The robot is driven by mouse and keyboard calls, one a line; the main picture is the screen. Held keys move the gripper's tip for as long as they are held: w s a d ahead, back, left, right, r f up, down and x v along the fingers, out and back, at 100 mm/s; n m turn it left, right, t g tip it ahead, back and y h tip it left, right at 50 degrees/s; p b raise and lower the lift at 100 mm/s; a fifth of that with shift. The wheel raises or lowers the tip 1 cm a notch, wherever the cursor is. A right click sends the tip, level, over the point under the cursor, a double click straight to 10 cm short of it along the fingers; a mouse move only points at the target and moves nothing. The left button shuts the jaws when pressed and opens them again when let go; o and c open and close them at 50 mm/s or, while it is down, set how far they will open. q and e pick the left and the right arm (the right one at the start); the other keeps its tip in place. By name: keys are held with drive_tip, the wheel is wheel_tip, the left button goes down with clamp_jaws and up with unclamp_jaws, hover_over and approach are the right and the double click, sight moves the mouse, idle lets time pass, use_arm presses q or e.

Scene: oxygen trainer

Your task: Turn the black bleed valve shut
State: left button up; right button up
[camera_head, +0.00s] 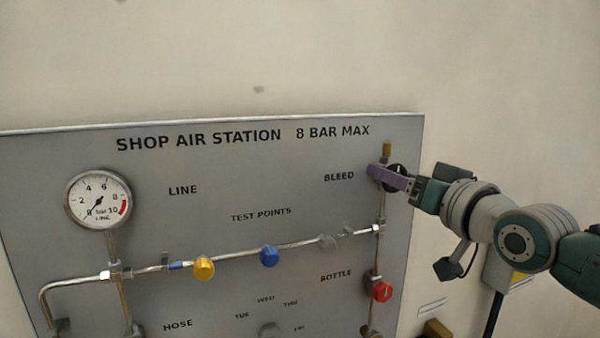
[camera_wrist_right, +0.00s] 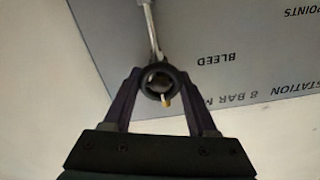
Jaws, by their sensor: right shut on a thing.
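The black bleed valve (camera_head: 397,171) is a round black knob on the vertical pipe beside the BLEED label, at the panel's upper right. My right gripper (camera_head: 388,178) is at the knob, its purple fingers covering part of it. In the right wrist view, the two fingers of the gripper (camera_wrist_right: 160,88) are closed around the sides of the round black knob (camera_wrist_right: 146,78). A small brass piece shows at the knob's lower side there. My left gripper is not in view.
The grey panel (camera_head: 60,170) carries a gauge (camera_head: 98,200) with its needle near zero. Yellow (camera_head: 204,268), blue (camera_head: 269,256) and grey (camera_head: 327,243) knobs sit along the pipe. A red knob (camera_head: 382,291) is below the bleed valve. The wall above is bare.

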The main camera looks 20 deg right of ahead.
drive_tip(key=shift+f, duration=0.15)
drive_tip(key=o, duration=1.4)
drive_tip(key=shift+c, duration=0.2)
drive_tip(key=s+b, duration=0.2)
drive_tip(key=s, duration=0.8)
